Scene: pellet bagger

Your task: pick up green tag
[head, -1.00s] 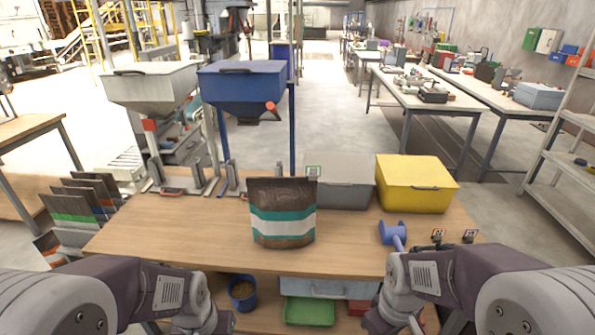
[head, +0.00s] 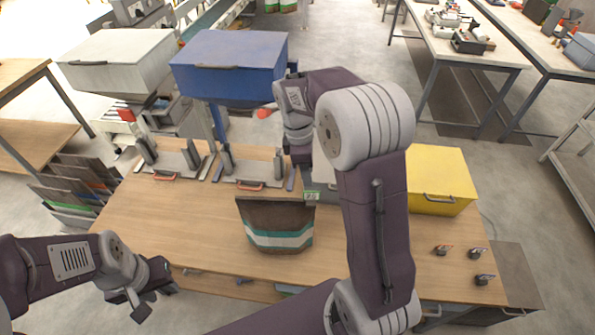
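A small tag with a green border (head: 311,196) shows just behind the right top corner of the brown bag with teal and white bands (head: 278,236), in front of the grey bin. My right arm reaches up and over the table. Its gripper (head: 301,165) points down just above and behind the tag. Its fingertips are too small and dark to tell whether they are open, and I cannot tell whether they touch the tag. My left gripper (head: 143,299) is low at the table's front left, away from the tag; its jaw opening is unclear.
A yellow bin (head: 440,180) stands at the right back of the table (head: 150,215). Blue (head: 230,65) and white (head: 115,60) hoppers stand behind, with red-handled fixtures below. Several small black holders (head: 442,250) sit at the right. My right arm hides the table's middle right.

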